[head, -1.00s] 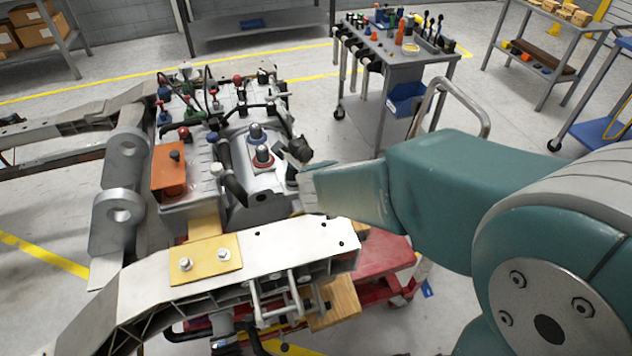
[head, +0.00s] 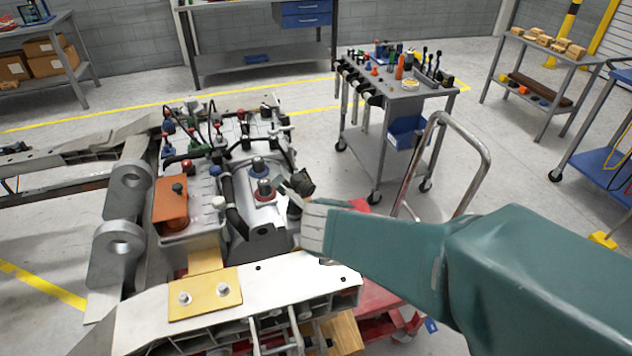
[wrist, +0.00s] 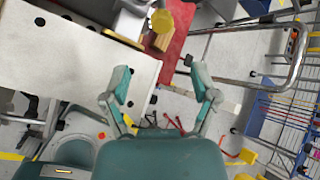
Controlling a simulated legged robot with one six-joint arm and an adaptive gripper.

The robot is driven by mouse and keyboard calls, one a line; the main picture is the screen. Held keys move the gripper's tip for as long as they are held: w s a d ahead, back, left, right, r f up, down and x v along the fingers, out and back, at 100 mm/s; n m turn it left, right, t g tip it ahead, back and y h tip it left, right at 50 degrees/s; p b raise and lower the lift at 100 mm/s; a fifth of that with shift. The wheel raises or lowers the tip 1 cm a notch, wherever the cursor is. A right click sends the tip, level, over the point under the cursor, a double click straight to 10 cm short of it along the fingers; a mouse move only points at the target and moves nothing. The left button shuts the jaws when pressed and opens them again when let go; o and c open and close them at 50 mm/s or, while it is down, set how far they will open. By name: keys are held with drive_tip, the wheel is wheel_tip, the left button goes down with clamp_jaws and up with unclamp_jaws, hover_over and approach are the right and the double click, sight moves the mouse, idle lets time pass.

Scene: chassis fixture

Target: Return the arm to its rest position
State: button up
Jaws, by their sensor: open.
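My teal arm reaches in from the lower right of the head view. My gripper (head: 298,185) is small there, just right of the two grey domed caps on the chassis unit, and partly hidden by my wrist. In the wrist view my gripper (wrist: 162,88) is open, with its two fingers spread apart and nothing between them. The white chassis rail (wrist: 70,50) lies to the left of the fingers in that view. The chassis fixture (head: 240,300) fills the lower left of the head view.
An orange box (head: 168,205) sits on the unit beside grey lugs (head: 118,250). A red cart (head: 385,300) with a metal handle (head: 478,170) stands under and behind my arm. A tool cart (head: 400,95) is farther back. Open floor lies between.

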drive_tip(key=s+r+n+t+y, duration=0.1)
drive_tip(key=s+r+n+y, duration=0.35)
drive_tip(key=r+n, duration=0.8)
drive_tip(key=s+d+f+n+g+h, duration=0.2)
drive_tip(key=s+d+f+n, duration=0.1)
drive_tip(key=s+d+n, duration=0.3)
drive_tip(key=s+d+f+n+g+h, duration=0.2)
drive_tip(key=s+d+f+n+h, duration=0.1)
drive_tip(key=s+d+n, duration=0.3)
drive_tip(key=shift+s+d+n, duration=0.3)
drive_tip(key=shift+d+n, duration=0.35)
drive_tip(key=shift+d, duration=0.3)
